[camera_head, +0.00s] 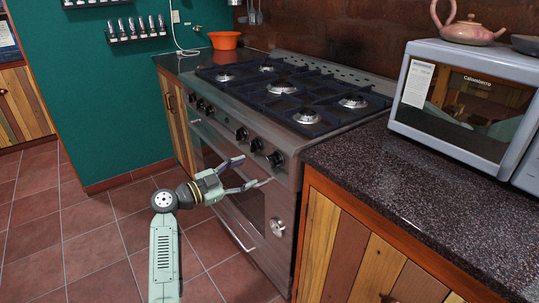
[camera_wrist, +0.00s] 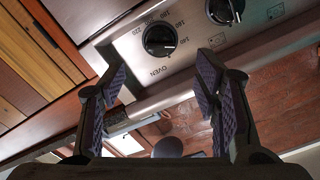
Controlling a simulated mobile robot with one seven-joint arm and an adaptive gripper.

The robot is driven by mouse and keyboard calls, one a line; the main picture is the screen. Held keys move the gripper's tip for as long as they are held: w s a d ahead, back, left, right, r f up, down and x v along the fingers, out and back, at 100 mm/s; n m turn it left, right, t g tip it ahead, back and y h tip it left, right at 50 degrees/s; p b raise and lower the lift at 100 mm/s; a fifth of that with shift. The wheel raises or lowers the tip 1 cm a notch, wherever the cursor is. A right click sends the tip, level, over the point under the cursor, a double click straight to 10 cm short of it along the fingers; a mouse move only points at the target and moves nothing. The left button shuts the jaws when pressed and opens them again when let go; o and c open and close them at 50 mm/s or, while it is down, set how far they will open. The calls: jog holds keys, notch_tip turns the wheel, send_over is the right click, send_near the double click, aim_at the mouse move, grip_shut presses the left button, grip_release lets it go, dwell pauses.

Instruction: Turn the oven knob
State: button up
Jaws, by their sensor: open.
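The oven knob (camera_wrist: 160,38) is a round black dial with a light pointer mark, set on a steel panel in the wrist view. Temperature numbers ring it and the word OVEN is printed below it. My gripper (camera_wrist: 160,68) is open and empty, with one finger on each side below the knob, apart from it. In the head view my gripper (camera_head: 252,172) is in front of the oven, just below the row of knobs, near the knob at the near end (camera_head: 275,159). I cannot tell for sure which knob there is the oven one.
Another knob (camera_wrist: 222,10) is to the right in the wrist view. The oven door handle (camera_head: 215,150) runs below the panel. A wooden cabinet (camera_head: 340,245) with a dark counter (camera_head: 400,180) flanks the oven at right. The tiled floor (camera_head: 90,250) is clear.

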aim_at(270, 162)
jog(key=p+x, duration=0.1)
jog(key=x, duration=0.7)
jog(key=shift+w+d+r+p, duration=0.1)
jog(key=shift+d+r+p, duration=0.1)
jog(key=shift+d+p, duration=0.2)
jog(key=shift+w+d, duration=0.5)
jog(key=shift+d, duration=0.05)
jog(key=c, duration=1.1)
